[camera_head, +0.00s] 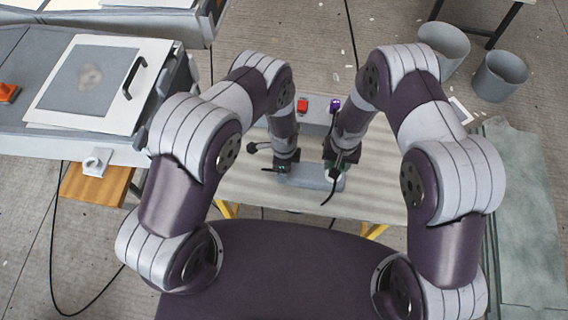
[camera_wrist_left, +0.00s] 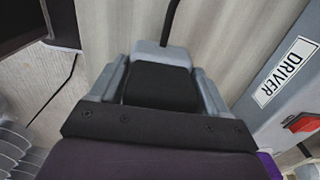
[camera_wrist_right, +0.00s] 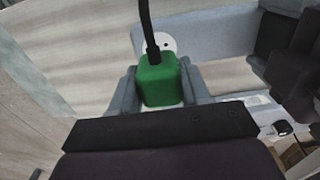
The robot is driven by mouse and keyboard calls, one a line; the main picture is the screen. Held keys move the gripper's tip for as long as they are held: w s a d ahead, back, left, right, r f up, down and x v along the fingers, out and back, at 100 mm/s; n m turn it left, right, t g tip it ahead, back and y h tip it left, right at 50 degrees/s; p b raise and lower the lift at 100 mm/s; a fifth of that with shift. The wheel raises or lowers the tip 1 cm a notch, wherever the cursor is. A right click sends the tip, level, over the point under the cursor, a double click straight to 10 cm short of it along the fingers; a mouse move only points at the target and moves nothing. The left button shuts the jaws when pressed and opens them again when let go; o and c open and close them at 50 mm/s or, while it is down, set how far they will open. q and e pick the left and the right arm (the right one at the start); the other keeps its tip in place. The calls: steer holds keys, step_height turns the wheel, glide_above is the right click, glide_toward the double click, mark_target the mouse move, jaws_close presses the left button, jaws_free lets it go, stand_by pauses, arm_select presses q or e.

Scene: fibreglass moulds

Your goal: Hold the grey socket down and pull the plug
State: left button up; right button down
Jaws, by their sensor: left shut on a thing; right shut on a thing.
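The grey socket (camera_head: 312,182) is a long low block on the pale bench top, below my two hands in the head view. My left gripper (camera_head: 283,165) is shut at its left end, around a black block-like part (camera_wrist_left: 160,85) with grey (camera_wrist_left: 160,52) showing beyond it. A black cable leaves that end. The green plug (camera_wrist_right: 160,78) has a black cable from its top. My right gripper (camera_head: 342,166) is shut on the plug, over the socket's right end. A pale round face (camera_wrist_right: 165,43) shows behind the plug; whether its pins are inside is hidden.
A grey box marked DRIVER (camera_wrist_left: 285,75) with a red switch (camera_head: 303,105) stands behind the socket. A table with a white panel (camera_head: 125,105) is at left; grey buckets (camera_head: 499,76) stand at right.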

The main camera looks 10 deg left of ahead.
steer(key=shift+r, duration=0.55)
steer(key=shift+r, duration=2.55)
arm_select(q)
steer(key=o, duration=1.4)
